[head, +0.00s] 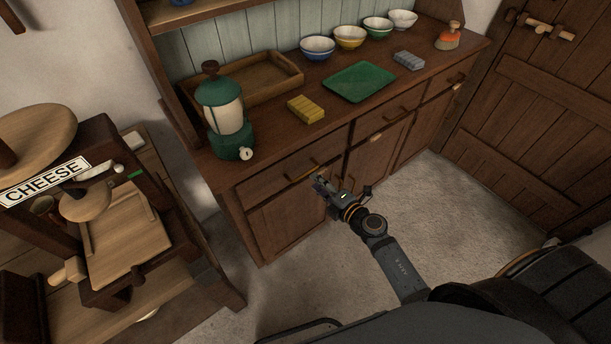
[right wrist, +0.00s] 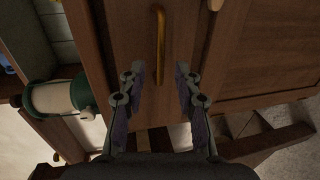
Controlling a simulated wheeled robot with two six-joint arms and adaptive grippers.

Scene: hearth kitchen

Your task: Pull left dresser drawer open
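The left dresser drawer (head: 262,184) is at the left end of the dresser's row of drawers, and its front looks flush with the frame. Its brass bar handle (head: 302,174) is partly covered by my right gripper (head: 320,182), which is at the handle's right end in the head view. My left gripper is not in view.
On the dresser top (head: 280,135) stand a green lantern-like dispenser (head: 226,115), a yellow block (head: 305,109), a green tray (head: 359,82) and several bowls. A wooden cheese press (head: 100,215) stands at the left. The floor (head: 440,210) before the dresser is clear.

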